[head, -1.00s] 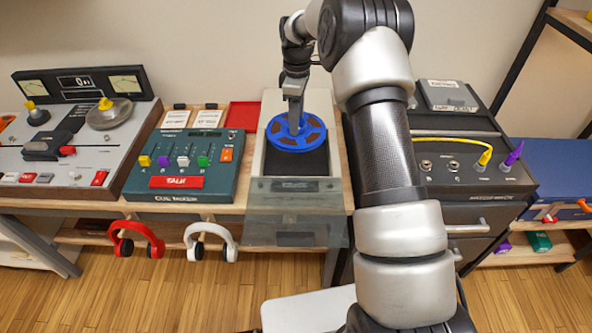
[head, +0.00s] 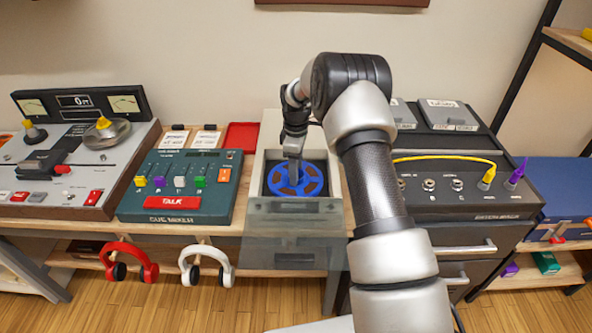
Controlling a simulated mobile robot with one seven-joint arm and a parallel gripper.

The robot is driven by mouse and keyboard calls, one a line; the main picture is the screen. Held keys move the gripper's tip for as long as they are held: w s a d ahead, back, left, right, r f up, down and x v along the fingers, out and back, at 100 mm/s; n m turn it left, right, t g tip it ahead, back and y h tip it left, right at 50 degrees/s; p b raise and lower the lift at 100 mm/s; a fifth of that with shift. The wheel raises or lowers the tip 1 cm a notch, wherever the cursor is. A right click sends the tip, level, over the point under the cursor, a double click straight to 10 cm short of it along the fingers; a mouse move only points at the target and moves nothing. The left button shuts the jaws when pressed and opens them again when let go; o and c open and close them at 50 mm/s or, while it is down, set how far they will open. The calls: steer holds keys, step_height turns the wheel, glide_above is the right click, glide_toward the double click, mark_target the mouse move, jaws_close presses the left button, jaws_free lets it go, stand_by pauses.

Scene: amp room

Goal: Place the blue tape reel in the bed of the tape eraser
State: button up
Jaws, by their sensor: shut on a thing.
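The blue tape reel (head: 310,181) is a flat blue disc with brown windows. It lies flat within the dark bed of the tape eraser (head: 256,173), a pale box in the middle of the bench. My gripper (head: 294,178) points down from above and is shut on the reel near its centre. The fingertips are small here, and I cannot tell whether the reel touches the bed floor. A clear lid (head: 295,232) hangs open at the eraser's front.
The cue mixer (head: 187,180) stands close to the left, with a red tray (head: 242,136) behind it. A patch unit (head: 470,205) with a yellow cable stands to the right. Red headphones (head: 130,260) and white headphones (head: 206,262) hang below the bench edge.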

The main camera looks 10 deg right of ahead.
steer(key=shift+r, duration=0.15)
steer(key=o, duration=1.3)
